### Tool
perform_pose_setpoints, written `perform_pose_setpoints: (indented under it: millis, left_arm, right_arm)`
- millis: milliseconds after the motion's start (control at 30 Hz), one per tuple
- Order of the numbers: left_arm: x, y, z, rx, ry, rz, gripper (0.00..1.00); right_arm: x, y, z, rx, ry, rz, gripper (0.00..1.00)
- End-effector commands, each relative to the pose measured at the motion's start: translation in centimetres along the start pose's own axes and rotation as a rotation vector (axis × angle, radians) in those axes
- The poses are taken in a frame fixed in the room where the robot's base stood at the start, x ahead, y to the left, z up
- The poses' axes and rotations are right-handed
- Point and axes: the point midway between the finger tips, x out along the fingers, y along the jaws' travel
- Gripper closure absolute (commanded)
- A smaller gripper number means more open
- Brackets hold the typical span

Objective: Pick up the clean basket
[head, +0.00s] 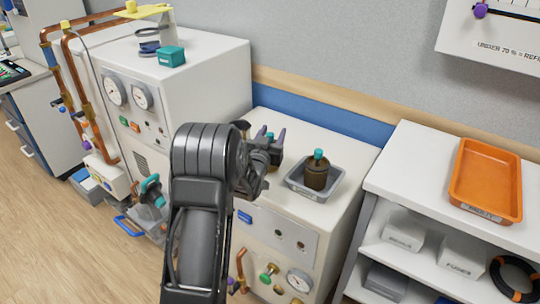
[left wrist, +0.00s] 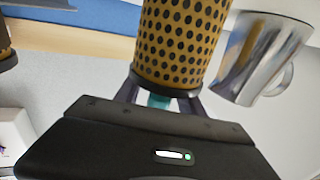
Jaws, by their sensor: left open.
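A golden perforated basket (left wrist: 180,40) with a dark rim and a teal knob (left wrist: 158,101) shows close up in the left wrist view; it looks like the clean basket. In the head view it is mostly hidden behind my left gripper (head: 265,150), with only a little brown and teal showing. My left gripper is open, its dark purple fingers on either side of the teal knob. I cannot tell whether they touch it. A second, darker brown basket (head: 317,172) with a teal knob stands in a grey tray (head: 300,186) on the white cabinet, to the right. My right gripper is not in view.
A shiny metal mug (left wrist: 262,58) is close beside the basket in the left wrist view. A taller white machine (head: 190,75) with gauges stands left. A shelf unit (head: 405,165) with an orange tray (head: 487,180) stands right. The wall is behind.

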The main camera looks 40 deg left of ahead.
Motion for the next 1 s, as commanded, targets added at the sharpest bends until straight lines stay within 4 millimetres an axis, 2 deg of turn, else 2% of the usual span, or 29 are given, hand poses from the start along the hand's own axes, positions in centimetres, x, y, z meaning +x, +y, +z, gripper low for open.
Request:
perform_pose_setpoints:
  millis: [400, 900, 1000]
  left_arm:
    - [-0.03, 0.01, 0.00, 0.000, 0.000, 0.000, 0.54]
    - [-0.03, 0.01, 0.00, 0.001, 0.000, 0.000, 0.95]
    - [-0.03, 0.01, 0.00, 0.001, 0.000, 0.000, 1.00]
  right_arm:
    - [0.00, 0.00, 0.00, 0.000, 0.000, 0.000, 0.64]
    - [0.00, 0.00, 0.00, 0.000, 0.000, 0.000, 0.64]
    - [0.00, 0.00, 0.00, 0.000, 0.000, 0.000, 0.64]
